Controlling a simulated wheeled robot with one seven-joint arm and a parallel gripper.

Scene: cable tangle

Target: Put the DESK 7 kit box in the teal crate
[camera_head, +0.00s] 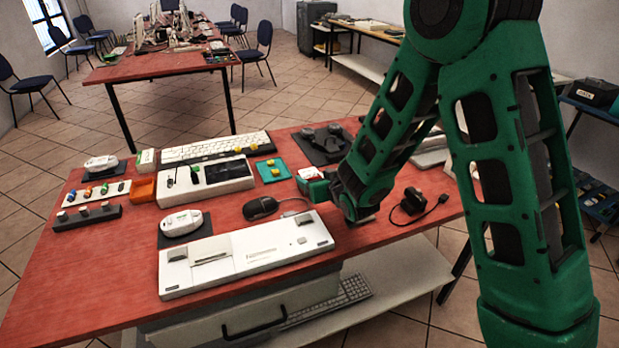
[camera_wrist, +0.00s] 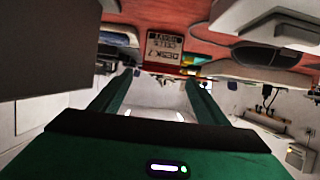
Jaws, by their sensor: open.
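The DESK 7 kit box (camera_wrist: 165,47) shows its white label, upside down, in the wrist view, just beyond my fingertips. In the head view, a small red and white box (camera_head: 309,173) that appears to be it sits on the red table beside my gripper (camera_head: 318,188). My gripper is low over the table, partly hidden by my arm. In the wrist view its two green fingers (camera_wrist: 157,82) are apart, with nothing seen held between them. I cannot clearly identify a teal crate; a small flat teal tray (camera_head: 264,171) with yellow blocks lies left of the box.
A black mouse (camera_head: 261,207) and a white console (camera_head: 190,277) lie nearer. A headset on a dark mat (camera_head: 314,157) lies behind, and a black device with a cable (camera_head: 412,201) to the right. A white keyboard (camera_head: 215,147) and several gadgets fill the left.

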